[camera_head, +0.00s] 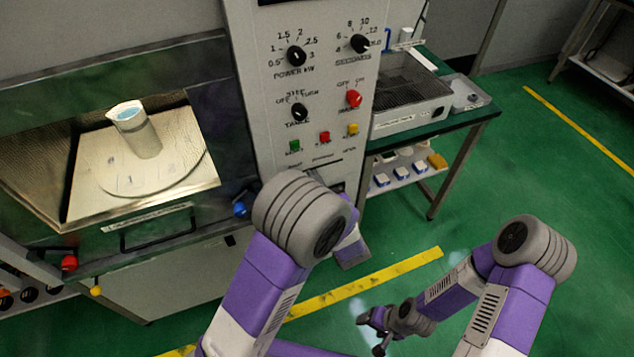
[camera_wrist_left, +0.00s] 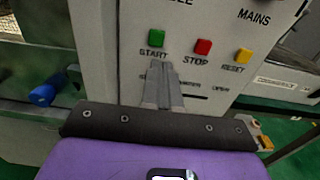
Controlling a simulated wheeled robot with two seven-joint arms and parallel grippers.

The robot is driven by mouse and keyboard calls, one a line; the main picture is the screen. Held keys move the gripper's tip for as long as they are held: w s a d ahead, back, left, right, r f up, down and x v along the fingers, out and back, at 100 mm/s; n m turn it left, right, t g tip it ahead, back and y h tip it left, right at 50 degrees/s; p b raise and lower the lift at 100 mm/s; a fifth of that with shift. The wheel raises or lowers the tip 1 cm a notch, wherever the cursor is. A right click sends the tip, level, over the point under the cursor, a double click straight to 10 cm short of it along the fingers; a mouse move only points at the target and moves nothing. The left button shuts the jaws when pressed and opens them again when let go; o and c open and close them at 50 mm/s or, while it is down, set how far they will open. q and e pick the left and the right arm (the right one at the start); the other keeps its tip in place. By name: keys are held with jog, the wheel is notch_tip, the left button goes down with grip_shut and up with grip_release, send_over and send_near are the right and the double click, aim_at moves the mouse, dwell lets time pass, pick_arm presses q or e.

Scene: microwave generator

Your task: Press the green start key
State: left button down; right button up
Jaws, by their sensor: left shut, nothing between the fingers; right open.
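The green start key (camera_head: 294,146) is on the grey control panel (camera_head: 262,70), left of the red stop key (camera_head: 324,137) and the yellow reset key (camera_head: 353,129). In the left wrist view the green start key (camera_wrist_left: 156,38) carries the label START below it. My left gripper (camera_wrist_left: 159,66) is shut and empty. Its fingertips appear just below the green key, over the label; I cannot tell whether they touch the panel. In the head view my left arm hides the fingers. My right gripper (camera_head: 373,334) is open and empty, low over the floor.
Left of the panel is an open oven chamber with a cup (camera_head: 137,132) on a round plate (camera_head: 120,180). A blue knob (camera_head: 240,209) sticks out beside the chamber; it also shows in the left wrist view (camera_wrist_left: 42,95). A green-topped table (camera_head: 470,114) stands right of the panel.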

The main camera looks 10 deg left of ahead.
aim_at(297, 145)
pick_arm(q)
jog(key=b+x, duration=0.1)
jog(key=x, duration=0.9)
jog(key=shift+a, duration=0.1)
jog(key=shift+w+a, duration=0.2)
jog(key=shift+w, duration=0.1)
jog(key=shift+w+a+r, duration=0.1)
jog(key=shift+w+a, duration=0.1)
jog(key=shift+w, duration=0.05)
jog(key=shift+a+r, duration=0.1)
jog(key=shift+r, duration=0.15)
jog(key=shift+s+d+f, duration=0.15)
jog(key=shift+s+d, duration=0.1)
jog(key=shift+d, duration=0.05)
jog(key=p+v, duration=0.1)
jog(key=v, duration=1.3)
jog(key=shift+f, duration=0.2)
jog(key=shift+d, duration=0.2)
